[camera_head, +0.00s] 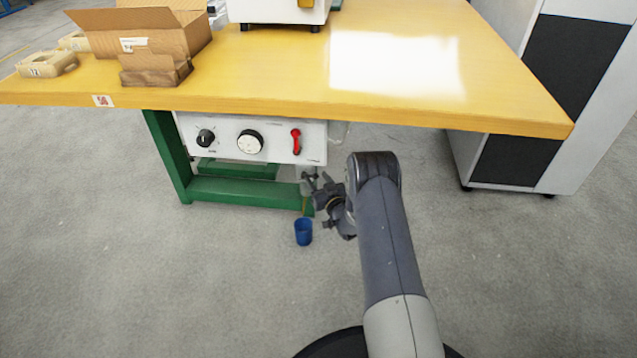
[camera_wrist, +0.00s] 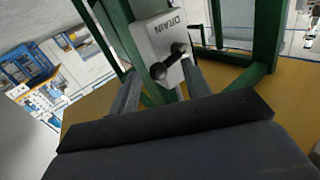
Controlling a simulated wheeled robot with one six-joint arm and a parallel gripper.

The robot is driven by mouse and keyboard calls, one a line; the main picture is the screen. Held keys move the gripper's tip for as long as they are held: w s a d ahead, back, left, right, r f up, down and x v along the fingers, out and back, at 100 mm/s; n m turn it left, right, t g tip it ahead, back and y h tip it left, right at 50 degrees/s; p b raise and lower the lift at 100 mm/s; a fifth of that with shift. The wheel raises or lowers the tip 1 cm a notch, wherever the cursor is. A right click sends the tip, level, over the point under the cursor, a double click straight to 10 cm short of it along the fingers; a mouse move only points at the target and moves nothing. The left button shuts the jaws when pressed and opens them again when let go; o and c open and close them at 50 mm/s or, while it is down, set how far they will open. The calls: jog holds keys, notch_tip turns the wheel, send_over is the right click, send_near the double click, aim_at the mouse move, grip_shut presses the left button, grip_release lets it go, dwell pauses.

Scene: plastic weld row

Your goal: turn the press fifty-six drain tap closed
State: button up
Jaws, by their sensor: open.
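The drain tap shows in the wrist view as a dark lever (camera_wrist: 168,61) with a round knob, on a white block (camera_wrist: 157,38) marked DRAIN. In the head view the tap (camera_head: 307,174) hangs below the white panel (camera_head: 225,138) under the table, partly hidden by my gripper (camera_head: 319,186). My gripper (camera_wrist: 160,87) is open, and its two grey fingers lie on either side of the lever's knob end in the wrist view. I cannot tell whether they touch it. A thin brownish streak (camera_head: 305,204) runs below the tap towards a blue cup (camera_head: 303,232).
The yellow tabletop (camera_head: 260,80) overhangs the panel, with a cardboard box (camera_head: 150,35) on it. The green table frame (camera_head: 235,188) stands behind the tap. The panel carries a black knob, a gauge and a red lever (camera_head: 296,142).

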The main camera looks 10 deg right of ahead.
jog(key=shift+c, duration=0.5)
jog(key=c, duration=0.8)
jog(key=shift+c, duration=0.2)
jog(key=shift+r, duration=0.2)
jog(key=shift+a+r+n+g+h+p, duration=0.1)
jog(key=shift+r+n+g+h+p, duration=0.2)
jog(key=shift+r+n+g, duration=0.6)
jog(key=shift+w+a+r+n+g+h, duration=0.1)
jog(key=shift+a+r+n+g+h, duration=0.15)
jog(key=shift+n, duration=0.3)
jog(key=shift+w+a+r+n+g+h, duration=0.15)
jog(key=shift+n+g+h, duration=0.2)
jog(key=shift+n, duration=0.25)
jog(key=shift+w+a+r+n+g+h, duration=0.1)
jog(key=shift+r+n+g+h, duration=0.15)
jog(key=shift+n, duration=0.3)
jog(key=o, duration=0.7)
jog(key=shift+o, duration=1.2)
jog(key=shift+f, duration=0.1)
